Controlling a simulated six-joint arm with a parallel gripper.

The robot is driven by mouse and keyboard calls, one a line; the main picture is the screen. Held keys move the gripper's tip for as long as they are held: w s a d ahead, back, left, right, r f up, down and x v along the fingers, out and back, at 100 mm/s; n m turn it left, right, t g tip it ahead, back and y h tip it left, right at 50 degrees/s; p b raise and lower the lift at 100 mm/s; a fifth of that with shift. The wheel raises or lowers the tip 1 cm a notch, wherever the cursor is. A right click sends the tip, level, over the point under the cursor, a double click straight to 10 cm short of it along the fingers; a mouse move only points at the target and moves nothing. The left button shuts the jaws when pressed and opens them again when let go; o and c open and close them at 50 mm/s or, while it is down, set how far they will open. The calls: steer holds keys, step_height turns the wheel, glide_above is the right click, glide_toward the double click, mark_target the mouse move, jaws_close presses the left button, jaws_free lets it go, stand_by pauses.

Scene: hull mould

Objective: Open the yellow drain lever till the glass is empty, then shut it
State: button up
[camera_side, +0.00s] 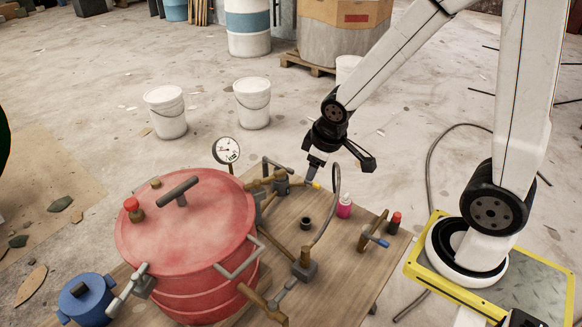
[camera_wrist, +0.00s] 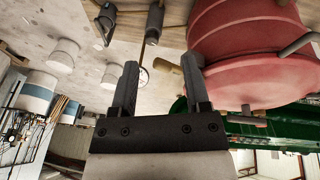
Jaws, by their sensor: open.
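A small yellow tip, apparently the yellow lever's (camera_side: 316,185), shows in the side view beside the brass pipework right of the red pot (camera_side: 185,235). My gripper (camera_side: 312,178) is pointed down just above that tip; whether they touch I cannot tell. In the wrist view my gripper (camera_wrist: 162,78) has its two fingers apart, with nothing clearly held between them. The red pot (camera_wrist: 250,50) is to their right there, and the yellow lever cannot be made out. I cannot pick out the glass or its liquid level for certain in either view.
A dial gauge (camera_side: 227,150) stands behind the pot. A dark hose (camera_side: 334,205) arches close to my gripper. A pink bottle (camera_side: 344,206), a blue-tipped lever (camera_side: 378,240) and a red-capped item (camera_side: 394,223) are at the wooden table's (camera_side: 340,265) right. White buckets (camera_side: 166,112) stand behind.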

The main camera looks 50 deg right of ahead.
steer(key=w+d+f+n+t+h, duration=0.1)
steer(key=w+d+f+n+t, duration=0.15)
steer(key=w+d+n, duration=0.7)
steer(key=n+g+y, duration=0.1)
steer(key=n+y, duration=0.1)
steer(key=n, duration=2.2)
glide_above(317, 184)
steer(key=s, duration=0.3)
step_height(317, 184, down, 28)
steer(key=shift+s+r, duration=0.15)
steer(key=shift+r, duration=0.05)
steer(key=shift+f, duration=0.1)
steer(key=shift+x, duration=3.7)
